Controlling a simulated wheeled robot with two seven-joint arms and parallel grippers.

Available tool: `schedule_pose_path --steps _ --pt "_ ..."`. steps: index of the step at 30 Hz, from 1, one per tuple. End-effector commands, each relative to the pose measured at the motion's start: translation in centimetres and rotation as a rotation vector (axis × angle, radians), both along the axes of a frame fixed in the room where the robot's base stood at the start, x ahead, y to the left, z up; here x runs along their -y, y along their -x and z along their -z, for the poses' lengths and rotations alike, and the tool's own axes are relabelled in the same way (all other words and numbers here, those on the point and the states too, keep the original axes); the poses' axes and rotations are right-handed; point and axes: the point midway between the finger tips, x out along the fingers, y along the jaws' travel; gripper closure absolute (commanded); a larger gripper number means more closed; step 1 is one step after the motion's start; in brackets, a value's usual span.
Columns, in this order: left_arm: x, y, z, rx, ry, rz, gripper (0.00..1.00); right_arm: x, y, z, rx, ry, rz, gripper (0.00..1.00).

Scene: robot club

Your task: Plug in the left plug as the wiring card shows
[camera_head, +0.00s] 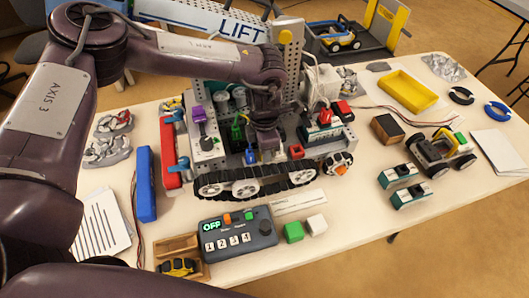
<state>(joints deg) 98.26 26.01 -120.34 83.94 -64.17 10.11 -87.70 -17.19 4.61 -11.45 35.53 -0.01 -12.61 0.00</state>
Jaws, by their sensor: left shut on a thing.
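A tracked robot (255,183) stands on the table with its open deck of wires and parts facing me. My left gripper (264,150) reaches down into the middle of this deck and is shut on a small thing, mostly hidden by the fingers. A blue plug-like piece (250,157) shows just left of the fingertips, and a red one (296,151) to the right. I cannot tell whether the held piece sits in a socket. A white printed card (300,203) lies in front of the tracks, too small to read. My right gripper is not in view.
A blue bar (146,184) stands left. A yellow tray (408,91) and a small wheeled car (440,152) are right. Bare table lies front right.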

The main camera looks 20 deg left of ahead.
Motion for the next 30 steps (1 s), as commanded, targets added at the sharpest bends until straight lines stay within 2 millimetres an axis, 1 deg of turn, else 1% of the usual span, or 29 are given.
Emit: schedule_pose_path --steps 11,30 --pt "0.0 0.0 -0.1 0.000 0.000 0.000 1.00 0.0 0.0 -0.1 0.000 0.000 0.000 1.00" --pt "0.0 0.0 -2.6 0.001 0.001 0.000 1.00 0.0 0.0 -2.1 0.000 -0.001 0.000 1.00"
